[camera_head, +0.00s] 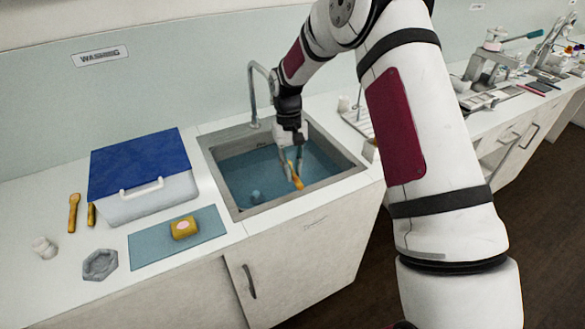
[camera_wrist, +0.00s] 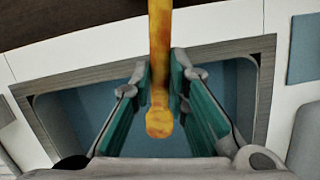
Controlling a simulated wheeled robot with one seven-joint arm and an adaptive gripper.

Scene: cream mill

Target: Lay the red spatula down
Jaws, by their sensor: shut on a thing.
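My gripper (camera_head: 293,162) is over the sink and is shut on a long, slim yellow-orange tool (camera_head: 295,177). In the wrist view, my gripper's green-lined fingers (camera_wrist: 162,72) close on both sides of the tool (camera_wrist: 159,35). One rounded end of it points back toward my palm, and the other runs out past the top edge of the picture. The tool shows orange blotches rather than plain red. I cannot tell whether it is the red spatula, as its far end is hidden.
The sink (camera_head: 215,158) has blue water with a small dark object (camera_head: 256,196) in it. The front-left counter has free room.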

